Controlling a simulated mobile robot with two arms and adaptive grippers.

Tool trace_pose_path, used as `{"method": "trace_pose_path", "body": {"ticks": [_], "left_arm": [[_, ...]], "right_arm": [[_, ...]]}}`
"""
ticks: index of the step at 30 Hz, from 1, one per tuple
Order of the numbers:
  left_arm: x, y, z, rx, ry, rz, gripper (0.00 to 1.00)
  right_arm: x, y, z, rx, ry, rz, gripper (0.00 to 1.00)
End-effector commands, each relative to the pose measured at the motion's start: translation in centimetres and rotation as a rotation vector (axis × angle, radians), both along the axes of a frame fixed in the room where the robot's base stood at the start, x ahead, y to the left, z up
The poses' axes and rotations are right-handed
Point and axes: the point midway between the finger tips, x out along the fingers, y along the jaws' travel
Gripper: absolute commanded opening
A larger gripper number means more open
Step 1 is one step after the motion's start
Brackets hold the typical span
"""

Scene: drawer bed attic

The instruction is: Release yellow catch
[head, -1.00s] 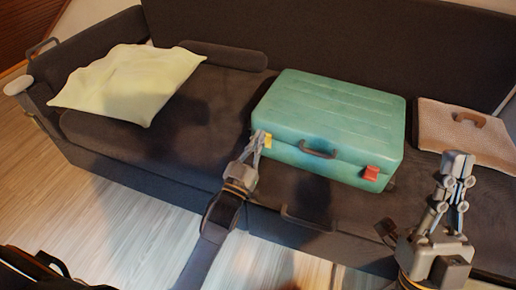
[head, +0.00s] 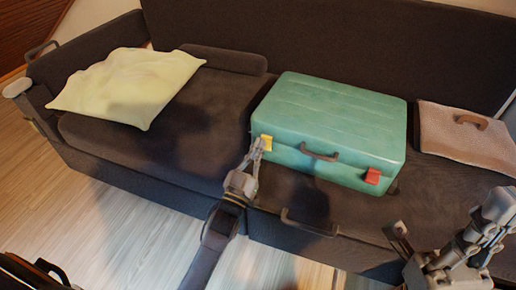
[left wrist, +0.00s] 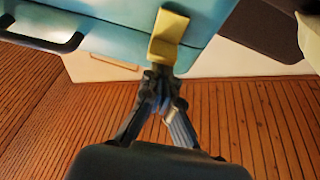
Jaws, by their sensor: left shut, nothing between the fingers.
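A teal suitcase (head: 325,118) lies on the dark sofa with its front towards me. Its yellow catch (head: 266,142) is at the left of the front face, and a red catch (head: 373,176) is at the right. In the left wrist view the yellow catch (left wrist: 168,38) shows large on the teal case. My left gripper (head: 257,148) is shut and empty, its fingertips right at the lower end of the yellow catch; I cannot tell whether they touch. My right gripper (head: 497,215) is at the right edge, away from the case; its finger opening is unclear.
The sofa (head: 185,140) has a pale cushion (head: 125,86) at the left. A tan woven item (head: 470,135) with a brown handle lies right of the case. The suitcase's brown handle (head: 320,153) sits between the catches. Wooden floor (head: 110,215) lies in front.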

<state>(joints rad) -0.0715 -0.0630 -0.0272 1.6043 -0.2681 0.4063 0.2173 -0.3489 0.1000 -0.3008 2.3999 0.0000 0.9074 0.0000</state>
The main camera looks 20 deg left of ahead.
Motion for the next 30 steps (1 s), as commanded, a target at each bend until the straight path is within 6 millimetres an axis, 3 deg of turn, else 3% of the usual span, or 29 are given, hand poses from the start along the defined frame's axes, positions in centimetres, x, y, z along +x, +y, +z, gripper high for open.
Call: {"method": "trace_pose_path", "body": {"ticks": [30], "left_arm": [[-0.7, 0.1, -1.0, -0.013, -0.116, 0.0, 0.0]], "right_arm": [[0.2, 0.0, -2.1, -0.003, 0.009, 0.0, 0.0]]}}
